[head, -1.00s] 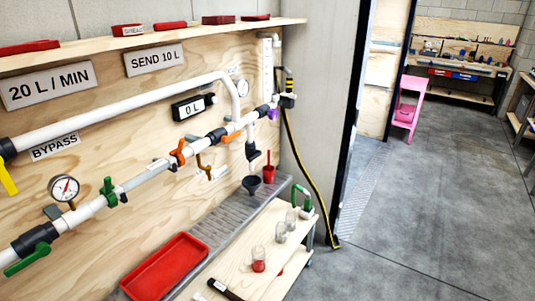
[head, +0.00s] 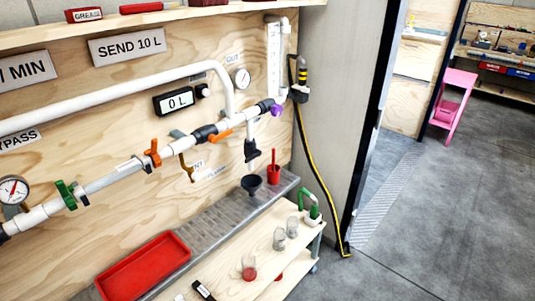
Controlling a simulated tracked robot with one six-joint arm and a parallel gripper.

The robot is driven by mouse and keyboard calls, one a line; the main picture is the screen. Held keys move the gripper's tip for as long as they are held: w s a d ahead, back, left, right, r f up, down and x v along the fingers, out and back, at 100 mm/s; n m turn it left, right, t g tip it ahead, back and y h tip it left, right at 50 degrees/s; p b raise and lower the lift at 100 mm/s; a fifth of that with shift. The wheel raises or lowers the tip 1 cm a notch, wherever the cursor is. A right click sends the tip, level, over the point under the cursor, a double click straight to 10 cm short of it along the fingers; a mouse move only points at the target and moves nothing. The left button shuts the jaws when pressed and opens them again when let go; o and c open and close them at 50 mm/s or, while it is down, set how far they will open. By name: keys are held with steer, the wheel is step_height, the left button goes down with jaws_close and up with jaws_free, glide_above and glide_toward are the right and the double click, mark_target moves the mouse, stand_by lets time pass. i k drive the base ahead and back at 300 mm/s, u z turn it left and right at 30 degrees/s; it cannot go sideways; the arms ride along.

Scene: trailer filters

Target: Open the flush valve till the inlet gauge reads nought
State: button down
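A white pipe (head: 103,182) runs along the plywood panel with several coloured valve handles. They include a green one (head: 67,194), an orange one (head: 152,153), a second orange one (head: 220,140), a brass-coloured one (head: 187,170) and a purple one (head: 277,110). No readable label shows which is the flush valve. A round gauge (head: 13,191) with a red needle sits at the left edge; its reading is too small to tell. Another gauge (head: 242,78) is near a label that seems to read OUT. A dark downward outlet (head: 251,151) hangs above a black funnel (head: 251,185). My gripper is not in view.
A grey drip ledge (head: 222,228) and a red tray (head: 143,264) lie below the pipes. A low wooden bench (head: 233,262) with glass jars stands in front. A black and yellow hose (head: 317,185) reaches the floor. Open grey floor (head: 440,220) lies to the right.

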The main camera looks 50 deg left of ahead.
mark_target(257, 153)
steer(key=i, duration=1.3)
steer(key=u, duration=2.7)
steer(key=i, duration=0.65)
